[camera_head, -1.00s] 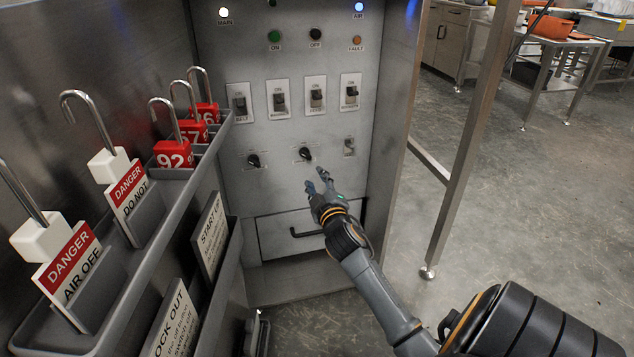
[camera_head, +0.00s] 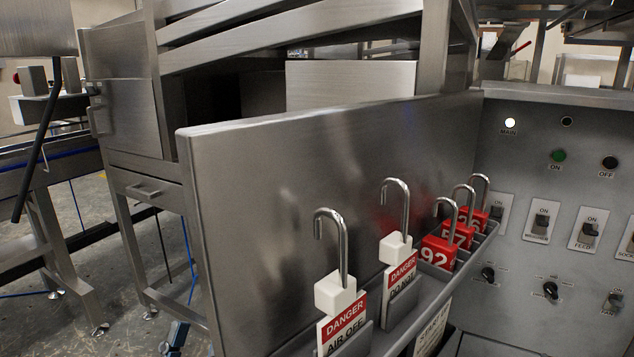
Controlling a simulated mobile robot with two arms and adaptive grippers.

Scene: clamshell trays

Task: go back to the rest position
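Only a small blue-grey part of my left gripper (camera_head: 175,336) shows, at the bottom left edge of the head view, outside the metal side wall. Most of it is below the picture, and I cannot tell whether it is open or shut. It appears apart from everything around it. My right gripper and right arm are out of view.
A steel side wall (camera_head: 300,165) carries a grey rack (camera_head: 405,328) with two danger tags (camera_head: 345,322) (camera_head: 402,275) and red numbered padlocks (camera_head: 438,252). A control panel (camera_head: 520,160) with switches stands right. A steel machine frame (camera_head: 125,215) stands left; some floor (camera_head: 95,265) is open.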

